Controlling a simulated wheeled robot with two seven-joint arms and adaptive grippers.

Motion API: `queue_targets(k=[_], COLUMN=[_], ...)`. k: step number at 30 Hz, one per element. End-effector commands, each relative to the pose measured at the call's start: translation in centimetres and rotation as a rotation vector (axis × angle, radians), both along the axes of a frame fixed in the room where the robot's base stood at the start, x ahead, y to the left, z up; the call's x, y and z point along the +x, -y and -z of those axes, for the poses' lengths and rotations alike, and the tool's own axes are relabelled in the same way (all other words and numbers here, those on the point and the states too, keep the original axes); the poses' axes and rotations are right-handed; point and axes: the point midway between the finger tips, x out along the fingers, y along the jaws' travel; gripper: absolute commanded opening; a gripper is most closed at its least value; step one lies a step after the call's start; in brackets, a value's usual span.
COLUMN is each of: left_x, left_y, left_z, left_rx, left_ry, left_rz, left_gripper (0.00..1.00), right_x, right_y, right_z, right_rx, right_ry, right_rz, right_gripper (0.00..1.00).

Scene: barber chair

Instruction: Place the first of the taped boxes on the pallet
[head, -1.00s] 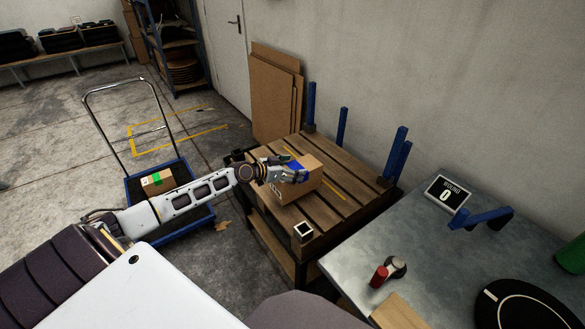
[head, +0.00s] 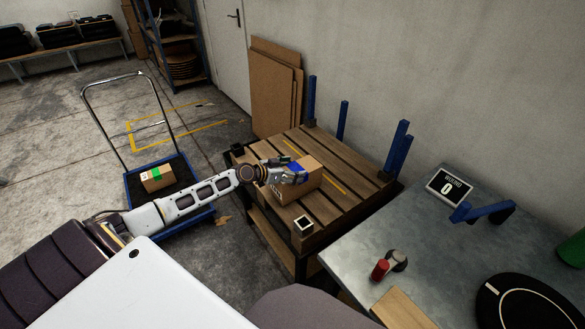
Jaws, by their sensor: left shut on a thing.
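A cardboard box with blue tape (head: 306,184) is at the pallet's near left part, low over or touching the slats; I cannot tell which. My left gripper (head: 290,173) is shut on this box from its left upper side and covers part of its top. The wooden pallet (head: 352,207) has slats with yellow lines and blue corner posts. A second cardboard box with green tape (head: 155,178) sits on the blue cart (head: 134,191) at the left. My right gripper is not in view.
A grey metal table (head: 447,259) stands right of the pallet with a counter sign (head: 449,187) reading 0, a red cylinder (head: 380,270) and a black disc (head: 528,304). Cardboard sheets (head: 274,88) lean on the wall. The pallet's far and right slats are clear.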

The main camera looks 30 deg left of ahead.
Motion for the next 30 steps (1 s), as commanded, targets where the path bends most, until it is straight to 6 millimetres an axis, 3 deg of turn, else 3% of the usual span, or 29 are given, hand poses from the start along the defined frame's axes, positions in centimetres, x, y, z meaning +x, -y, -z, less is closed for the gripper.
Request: queue_targets(k=[1, 11, 12, 15, 30], left_x=[0.37, 0.36, 0.01, 0.01, -0.07], left_y=[-0.07, -0.09, -0.01, -0.02, -0.06], left_z=[-0.69, -0.57, 0.23, 0.22, 0.24], left_rx=[-0.002, -0.001, 0.000, 0.000, 0.000], left_ry=[0.015, 0.016, 0.001, 0.001, 0.000], left_rz=[-0.004, -0.004, 0.000, 0.000, -0.001], left_gripper=[0.10, 0.10, 0.84, 0.97, 1.00], right_x=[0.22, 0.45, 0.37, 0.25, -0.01], right_y=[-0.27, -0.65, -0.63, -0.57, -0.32], right_z=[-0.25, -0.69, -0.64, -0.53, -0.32], right_rx=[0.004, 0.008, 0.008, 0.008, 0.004], right_ry=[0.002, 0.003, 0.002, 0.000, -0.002], right_rz=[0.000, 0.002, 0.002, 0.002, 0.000], right_gripper=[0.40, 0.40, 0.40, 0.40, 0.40])
